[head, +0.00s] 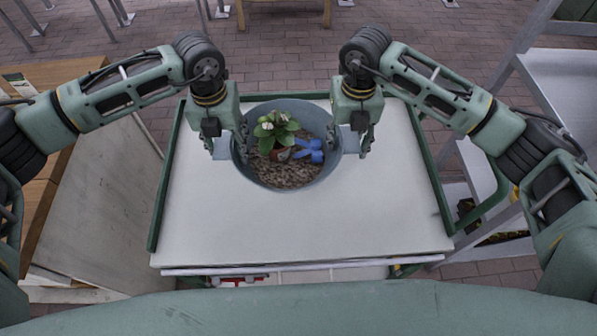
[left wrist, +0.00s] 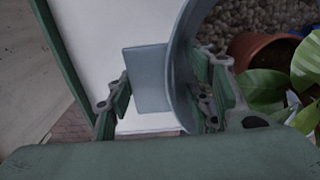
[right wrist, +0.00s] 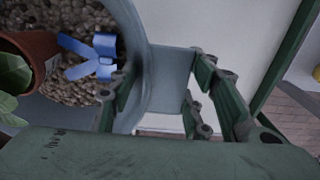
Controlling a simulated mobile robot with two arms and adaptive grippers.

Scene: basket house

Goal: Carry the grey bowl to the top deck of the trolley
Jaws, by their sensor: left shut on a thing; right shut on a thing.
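The grey bowl (head: 312,110) is round, with flat side tabs, and appears level over the far half of the white top deck (head: 300,228) of the green-framed trolley. I cannot tell whether its base touches the deck. It holds pebbles, a potted plant (head: 275,130) and a blue object (head: 312,151). My left gripper (head: 226,146) is shut on the bowl's left side; its fingers straddle the wall (left wrist: 181,70) and tab (left wrist: 146,80). My right gripper (head: 351,144) is shut on the right side, around the wall (right wrist: 137,50) and tab (right wrist: 170,76).
Green rails (head: 165,195) edge the deck, whose near half is bare. A wooden-topped cabinet (head: 60,75) stands at the left. A metal shelf unit (head: 565,85) stands at the right. A wooden-legged piece of furniture (head: 283,4) is beyond the trolley on the brick floor.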

